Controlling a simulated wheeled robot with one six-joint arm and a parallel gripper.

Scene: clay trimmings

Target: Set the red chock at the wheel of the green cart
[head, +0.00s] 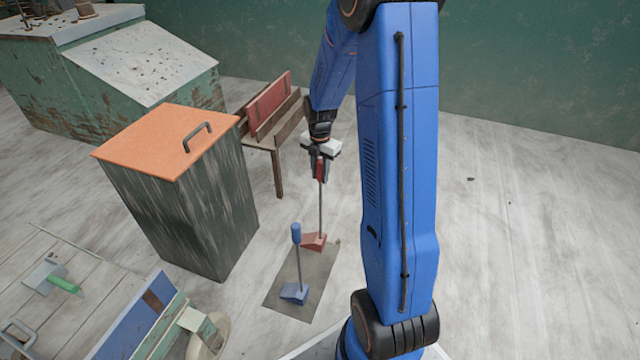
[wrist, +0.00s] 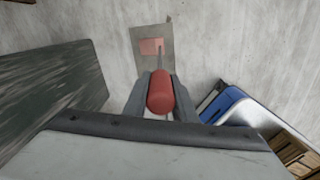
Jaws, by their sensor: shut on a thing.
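The red chock (head: 314,241) is a wedge with a thin upright rod and a red grip on top. It is at the far end of a grey-brown mat (head: 322,272), and I cannot tell whether it touches it. My gripper (head: 319,172) is shut on the chock's red grip, which fills the jaws in the wrist view (wrist: 160,92). A blue chock (head: 295,293) with a blue grip stands nearer on the mat. A part-cropped structure with green and blue panels (head: 165,325) and a round, wheel-like part is at the lower left; I cannot tell whether it is the green cart.
A dark bin with an orange lid (head: 170,140) stands left of the mat. A plank surface (head: 25,255) with a green-handled tool lies at lower left.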

